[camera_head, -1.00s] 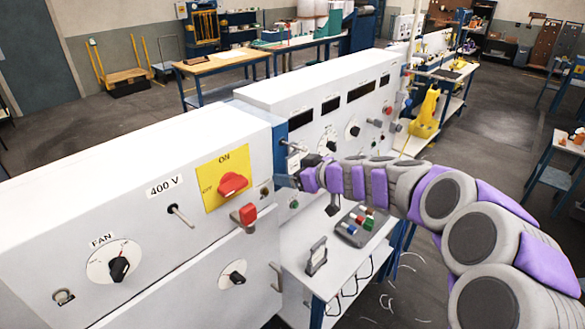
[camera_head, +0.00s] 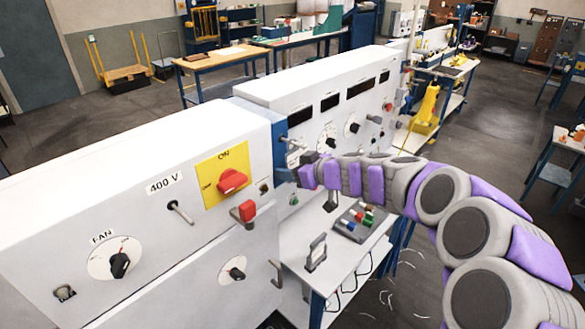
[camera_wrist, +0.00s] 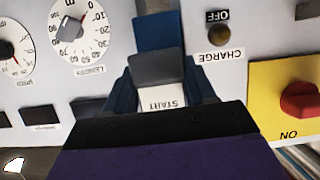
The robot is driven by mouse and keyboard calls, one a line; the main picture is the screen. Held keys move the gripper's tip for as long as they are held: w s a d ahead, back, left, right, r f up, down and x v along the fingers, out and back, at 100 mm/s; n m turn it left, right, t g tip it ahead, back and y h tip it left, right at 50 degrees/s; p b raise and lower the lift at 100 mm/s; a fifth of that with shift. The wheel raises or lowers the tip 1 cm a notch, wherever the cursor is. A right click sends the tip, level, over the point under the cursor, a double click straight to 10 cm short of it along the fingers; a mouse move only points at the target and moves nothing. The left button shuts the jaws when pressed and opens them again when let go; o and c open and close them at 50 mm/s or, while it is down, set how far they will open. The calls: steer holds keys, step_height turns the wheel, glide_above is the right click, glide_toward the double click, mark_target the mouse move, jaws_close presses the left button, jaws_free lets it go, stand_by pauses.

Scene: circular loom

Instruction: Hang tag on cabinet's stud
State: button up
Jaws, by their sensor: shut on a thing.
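My gripper (camera_head: 289,174) is at the blue upright strip (camera_head: 280,140) on the cabinet (camera_head: 120,190), right of the yellow ON plate. In the wrist view, the gripper's blue fingers are shut on a white tag (camera_wrist: 160,99) reading START, upside down in the picture. A dark grey block (camera_wrist: 157,68) hides the tag's upper part. A metal stud (camera_head: 293,143) sticks out of the blue strip just above the gripper in the head view. Another metal rod (camera_head: 181,212) sticks out below the 400 V label. I cannot tell whether the tag touches any stud.
The red switch on the yellow plate (camera_head: 224,178), a red lever (camera_head: 244,211) and the FAN knob (camera_head: 120,264) stick out of the cabinet front. A white table (camera_head: 330,285) with a button box (camera_head: 357,221) stands below my arm.

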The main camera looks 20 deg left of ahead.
steer(key=shift+c, duration=0.7)
steer(key=shift+d, duration=0.2)
steer(key=shift+s+d+r+b, duration=0.2)
steer(key=shift+d+b, duration=0.1)
steer(key=shift+b, duration=0.3)
steer(key=shift+d, duration=0.15)
steer(key=shift+s+d+r+b, duration=0.1)
steer(key=shift+s+d+b, duration=0.25)
steer(key=shift+d+b, duration=0.3)
steer(key=shift+s+d+r+b, duration=0.15)
steer(key=shift+s+d+b, duration=0.2)
steer(key=shift+d, duration=0.55)
steer(key=shift+s+d+r+b, duration=0.1)
steer(key=shift+s+d+b, duration=0.2)
steer(key=shift+d+b, duration=0.4)
